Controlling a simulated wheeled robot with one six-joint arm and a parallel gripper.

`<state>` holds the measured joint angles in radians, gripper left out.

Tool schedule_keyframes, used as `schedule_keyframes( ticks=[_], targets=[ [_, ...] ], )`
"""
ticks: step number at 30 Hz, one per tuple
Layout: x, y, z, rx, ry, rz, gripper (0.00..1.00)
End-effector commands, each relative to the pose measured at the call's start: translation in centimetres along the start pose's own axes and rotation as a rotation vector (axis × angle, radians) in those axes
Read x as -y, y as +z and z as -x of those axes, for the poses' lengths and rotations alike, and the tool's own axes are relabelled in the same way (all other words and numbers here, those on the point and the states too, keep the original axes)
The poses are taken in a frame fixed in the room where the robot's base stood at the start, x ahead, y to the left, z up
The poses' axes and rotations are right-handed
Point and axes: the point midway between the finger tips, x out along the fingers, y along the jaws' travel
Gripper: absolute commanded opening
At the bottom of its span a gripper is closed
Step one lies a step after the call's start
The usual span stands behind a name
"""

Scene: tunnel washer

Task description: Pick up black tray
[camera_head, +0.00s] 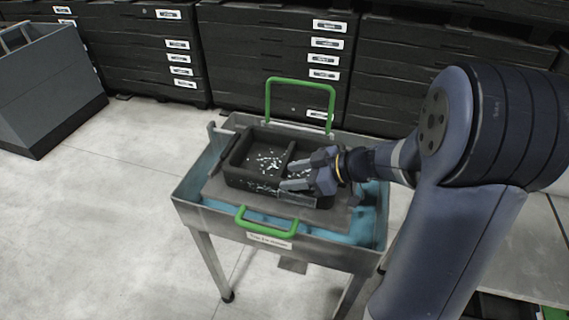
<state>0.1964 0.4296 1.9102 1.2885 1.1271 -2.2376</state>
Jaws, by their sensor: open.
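A black tray (238,178) with raised walls and a divider sits on a grey platform in a metal cart (210,217). Small bright pieces or specks lie inside the tray. My gripper (284,178) is open over the right part of the tray, its fingers pointing left. The gripper and wrist hide much of the tray's right side. I cannot tell whether the fingers touch the tray.
The cart has a green handle (266,230) at the front and a taller green handle (300,83) at the back. Blue material shows around the platform. Black stacked crates (140,50) line the back. A grey bin (45,85) stands at left. The floor (90,220) at left is clear.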

Motion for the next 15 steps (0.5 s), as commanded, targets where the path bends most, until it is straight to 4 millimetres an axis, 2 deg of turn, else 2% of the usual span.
schedule_keyframes(
  ticks=[9, 15],
  targets=[
    [0.1, 0.0, -3.9, 0.000, -0.004, -0.001, 0.45],
    [0.1, 0.2, -4.2, 0.001, 0.000, 0.000, 0.45]
  ],
)
